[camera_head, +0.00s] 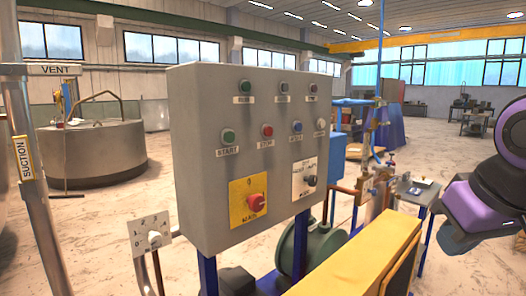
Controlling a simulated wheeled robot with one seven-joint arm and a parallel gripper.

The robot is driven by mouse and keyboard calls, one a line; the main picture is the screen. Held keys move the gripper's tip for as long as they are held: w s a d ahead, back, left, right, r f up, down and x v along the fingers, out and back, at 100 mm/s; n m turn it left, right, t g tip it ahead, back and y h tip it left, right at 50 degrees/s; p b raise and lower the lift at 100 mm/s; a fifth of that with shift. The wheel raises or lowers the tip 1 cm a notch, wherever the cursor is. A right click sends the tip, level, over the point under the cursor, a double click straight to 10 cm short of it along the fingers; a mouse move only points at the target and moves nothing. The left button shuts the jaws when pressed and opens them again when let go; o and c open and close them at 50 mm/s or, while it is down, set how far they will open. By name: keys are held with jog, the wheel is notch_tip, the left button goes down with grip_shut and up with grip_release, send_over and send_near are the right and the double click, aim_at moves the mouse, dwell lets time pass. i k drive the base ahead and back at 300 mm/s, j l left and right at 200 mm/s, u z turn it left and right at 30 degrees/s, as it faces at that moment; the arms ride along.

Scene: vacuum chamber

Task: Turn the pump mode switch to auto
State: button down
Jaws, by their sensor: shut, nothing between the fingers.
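A grey control panel (235,150) stands on blue posts in the middle of the head view. At its lower right is a white plate (299,192) with a dark rotary switch knob (310,181), which appears to be the pump mode switch. The lettering around the knob is too small to read surely, and I cannot tell which position it points to. My purple and black arm shows at the right edge, well apart from the panel. My gripper is not visible in this view.
A red knob (256,202) on a yellow plate (239,213) sits left of the switch. Several buttons and lamps are above. A small numbered selector (154,239) stands left of the panel. A yellow beam-like block (362,262) stands in front, low right, between panel and arm.

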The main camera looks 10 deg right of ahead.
aim_at(312, 180)
jog(key=i+l, duration=0.1)
jog(key=l, duration=0.35)
jog(key=i+l, duration=0.15)
jog(key=l, duration=0.3)
jog(key=i+l, duration=0.1)
jog(key=l, duration=0.3)
jog(key=u, duration=0.05)
